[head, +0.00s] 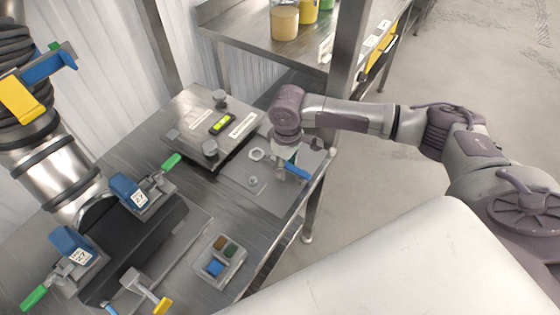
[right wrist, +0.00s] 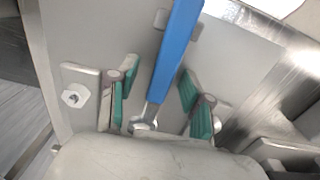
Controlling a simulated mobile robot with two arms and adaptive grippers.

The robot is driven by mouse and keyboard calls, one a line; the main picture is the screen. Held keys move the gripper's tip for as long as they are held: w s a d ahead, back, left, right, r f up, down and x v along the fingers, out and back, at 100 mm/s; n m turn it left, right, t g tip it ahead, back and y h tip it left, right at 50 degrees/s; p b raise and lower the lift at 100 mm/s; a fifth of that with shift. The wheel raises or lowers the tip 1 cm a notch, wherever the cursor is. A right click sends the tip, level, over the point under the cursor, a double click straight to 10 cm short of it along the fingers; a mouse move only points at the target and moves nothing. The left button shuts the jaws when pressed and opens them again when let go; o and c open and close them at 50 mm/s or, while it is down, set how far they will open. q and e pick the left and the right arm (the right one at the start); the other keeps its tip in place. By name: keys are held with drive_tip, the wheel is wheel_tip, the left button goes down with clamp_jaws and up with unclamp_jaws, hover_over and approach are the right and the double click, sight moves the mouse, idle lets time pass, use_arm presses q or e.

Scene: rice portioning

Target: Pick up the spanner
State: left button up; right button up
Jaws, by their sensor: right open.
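The spanner has a blue handle and a metal head; in the head view its blue handle (head: 297,170) shows at the right end of the steel bench, partly hidden by my right gripper. In the right wrist view the spanner (right wrist: 176,50) runs down the middle, between the two green-padded fingers. My right gripper (head: 287,154) is over the grey plate and points down. In the right wrist view the right gripper (right wrist: 155,95) is open, with a finger on each side of the spanner and gaps visible. My left gripper is not in view.
A nut (head: 256,154) lies on the grey plate (head: 240,178). A flat metal box (head: 185,138) stands behind. A shelf (head: 240,32) with jars is at the back.

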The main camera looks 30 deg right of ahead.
clamp_jaws()
drive_tip(key=shift+r, duration=0.15)
